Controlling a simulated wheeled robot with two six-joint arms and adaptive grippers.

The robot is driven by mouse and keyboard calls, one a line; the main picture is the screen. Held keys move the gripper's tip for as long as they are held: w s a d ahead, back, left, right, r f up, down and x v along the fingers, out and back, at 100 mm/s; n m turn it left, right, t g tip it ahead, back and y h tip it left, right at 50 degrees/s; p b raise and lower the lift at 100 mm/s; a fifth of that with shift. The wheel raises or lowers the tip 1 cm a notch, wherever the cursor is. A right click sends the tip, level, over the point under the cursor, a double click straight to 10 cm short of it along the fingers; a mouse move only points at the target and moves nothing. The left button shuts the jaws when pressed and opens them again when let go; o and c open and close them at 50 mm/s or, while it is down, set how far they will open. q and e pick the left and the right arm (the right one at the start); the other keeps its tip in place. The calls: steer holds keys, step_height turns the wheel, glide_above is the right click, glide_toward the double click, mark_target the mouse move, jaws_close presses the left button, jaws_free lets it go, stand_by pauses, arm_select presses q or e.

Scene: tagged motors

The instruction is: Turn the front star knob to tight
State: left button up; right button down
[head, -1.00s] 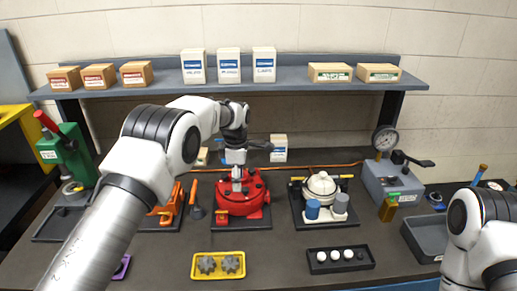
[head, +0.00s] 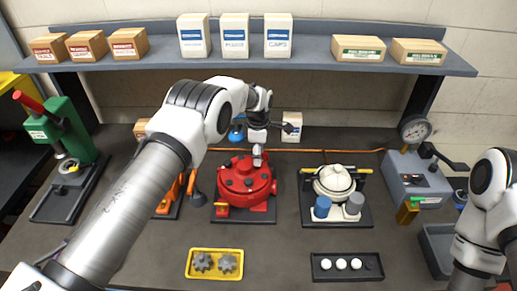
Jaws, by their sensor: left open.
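The red round motor housing (head: 245,182) sits on a dark base plate, with several small dark knobs on its top. They are too small to tell which is the front star knob. My left gripper (head: 257,158) is open and points down at the housing's rear edge; whether it touches anything there is unclear. Two grey star-shaped pieces (head: 203,262) lie in a yellow tray (head: 215,277) at the front of the bench.
A white-topped unit (head: 334,180) with blue and grey cups stands right of the housing. A black tray (head: 347,277) holds white balls. A green press (head: 60,132) stands left, a gauge unit (head: 417,180) right. A shelf (head: 300,60) with boxes spans the back.

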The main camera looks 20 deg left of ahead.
arm_select(q)
steer(key=shift+w+f, duration=0.2)
steer(key=shift+w, duration=0.05)
steer(key=shift+s+r, duration=0.25)
steer(key=c, duration=0.3)
steer(key=shift+s+r, duration=0.15)
steer(key=shift+s, duration=0.05)
steer(key=c, duration=0.5)
jaws_close()
steer(key=shift+w, duration=0.1)
steer(key=shift+f, duration=0.2)
